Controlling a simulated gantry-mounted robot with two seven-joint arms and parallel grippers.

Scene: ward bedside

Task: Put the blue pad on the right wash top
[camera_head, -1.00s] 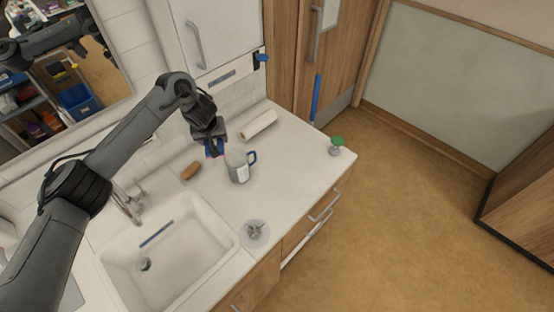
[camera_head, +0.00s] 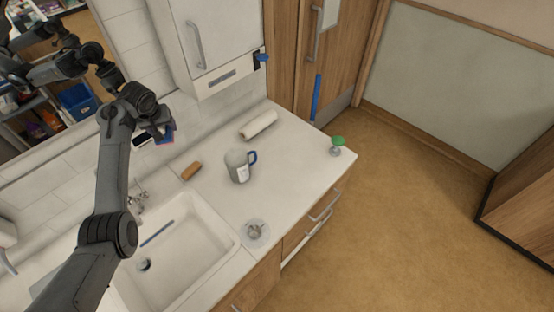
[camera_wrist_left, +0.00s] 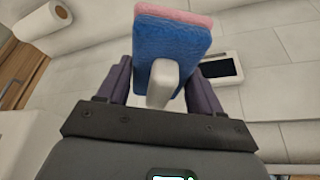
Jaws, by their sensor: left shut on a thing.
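The blue pad (camera_wrist_left: 172,45) is a blue block with a pink backing layer. In the left wrist view it sits at the tips of my left gripper (camera_wrist_left: 162,78), with a white piece between the fingers in front of it. In the head view my left gripper (camera_head: 160,130) is shut on the pad (camera_head: 170,132) and holds it in the air near the tiled wall. The white right wash top (camera_head: 295,180) runs from the sink toward the wooden door, below and to the right of the pad. My right gripper is not in view.
On the top stand a grey mug (camera_head: 238,167), a white roll (camera_head: 258,125), a brown block (camera_head: 191,170), a clear dish (camera_head: 256,233) and a green-topped item (camera_head: 337,142). The sink (camera_head: 205,225) lies left. A wall cabinet (camera_head: 215,40) hangs above. Bare top lies right of the mug.

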